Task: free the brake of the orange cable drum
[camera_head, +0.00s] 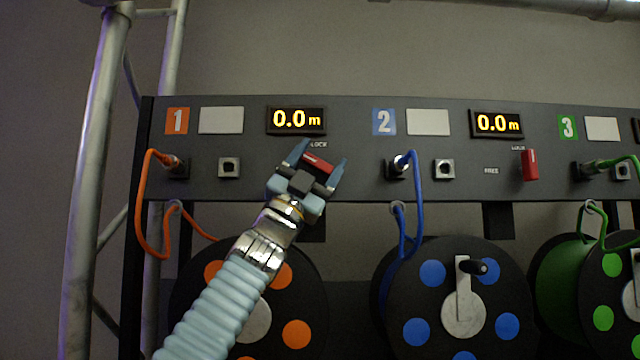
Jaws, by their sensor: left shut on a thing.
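The orange cable drum (295,334) is at the lower left, partly hidden behind my left arm. Its panel section bears an orange label 1 (177,121) and a display reading 0.0 m (296,120). The red brake lever (318,163) of that section sits below the display by the word LOCK, tilted between my fingers. My left gripper (318,168) comes up from below and is shut on this red lever. The lower part of the lever and any FREE mark there are hidden by the gripper. My right gripper is not in view.
Section 2 has a blue drum (432,273) with a crank and an upright red lever (530,165) at LOCK. Section 3 has a green drum (560,290). An orange cable (141,215) and a blue cable (415,205) loop from panel sockets. A truss post (95,180) stands left.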

